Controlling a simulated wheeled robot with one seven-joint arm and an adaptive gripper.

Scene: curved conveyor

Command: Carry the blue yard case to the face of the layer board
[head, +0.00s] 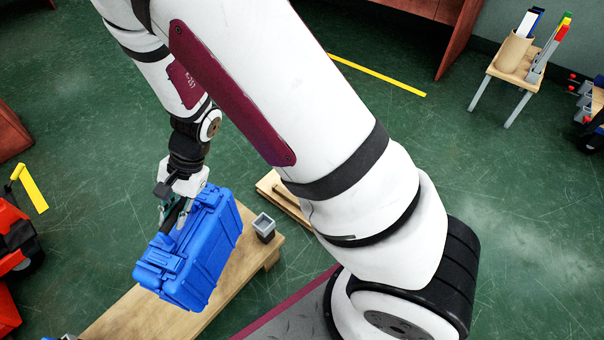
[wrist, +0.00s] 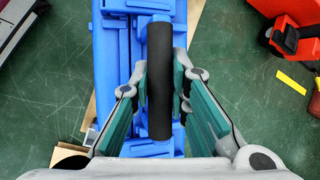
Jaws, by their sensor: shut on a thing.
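The blue yard case (head: 203,248) is a ribbed plastic case with a dark handle, in the head view left of centre. My gripper (head: 174,217) is above it and shut on its handle. In the wrist view the black handle (wrist: 159,80) lies between the fingers of my gripper (wrist: 160,88), and the blue case (wrist: 114,60) shows beneath. The case appears above or on a wooden bench (head: 130,318); I cannot tell whether it touches. A pale wooden board (head: 284,198) lies behind the bench, partly hidden by my arm; I cannot tell whether it is the layer board.
A small grey block-like holder (head: 264,226) stands at the bench's right edge. Red machines (head: 14,240) stand at the far left. A small table (head: 510,68) with holders is at the upper right. Green floor (head: 500,200) is open on the right.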

